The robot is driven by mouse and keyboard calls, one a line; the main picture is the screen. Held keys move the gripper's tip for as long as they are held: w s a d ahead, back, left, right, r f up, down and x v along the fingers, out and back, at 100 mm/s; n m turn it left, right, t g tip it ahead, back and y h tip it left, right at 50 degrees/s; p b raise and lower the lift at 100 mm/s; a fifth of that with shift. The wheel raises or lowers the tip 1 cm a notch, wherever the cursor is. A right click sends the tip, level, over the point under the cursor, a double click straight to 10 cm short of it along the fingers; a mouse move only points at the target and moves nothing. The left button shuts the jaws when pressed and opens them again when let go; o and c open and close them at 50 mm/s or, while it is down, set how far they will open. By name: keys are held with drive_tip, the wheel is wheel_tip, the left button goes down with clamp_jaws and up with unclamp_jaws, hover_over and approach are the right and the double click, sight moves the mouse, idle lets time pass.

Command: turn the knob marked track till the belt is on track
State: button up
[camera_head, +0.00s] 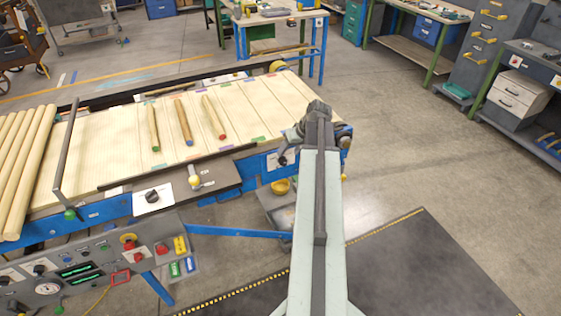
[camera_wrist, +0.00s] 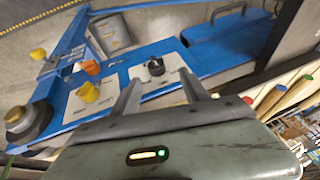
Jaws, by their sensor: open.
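In the wrist view a black knob (camera_wrist: 156,67) stands on a white plate just beyond my gripper (camera_wrist: 160,78), whose two fingers are spread and empty. The knob lies in line with the gap between the fingertips and looks apart from them. In the head view a dark knob on a white plate (camera_head: 283,160) shows beside my gripper (camera_head: 300,134), at the belt's near right end; the fingertips are hard to make out there. The pale slatted belt (camera_head: 100,150) carries several wooden rods and has coloured marks along its edges. I cannot read which knob is marked track.
Another black knob (camera_head: 152,195) on a white plate and a yellow-topped lever (camera_head: 195,181) sit on the near rail. A control panel (camera_head: 75,270) with buttons and dials is at lower left. Yellow knobs (camera_wrist: 88,92) show left of the fingers.

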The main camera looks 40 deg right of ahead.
sight(285, 160)
drive_tip(key=b+x, duration=0.6)
drive_tip(key=x, duration=0.1)
drive_tip(key=shift+s+d+f+b, duration=0.25)
drive_tip(key=shift+s+d+b, duration=0.05)
drive_tip(key=shift+s+d, duration=0.1)
drive_tip(key=shift+w+a+f+b, duration=0.1)
drive_tip(key=shift+w+f+b, duration=0.2)
drive_tip(key=shift+r, duration=0.15)
clamp_jaws()
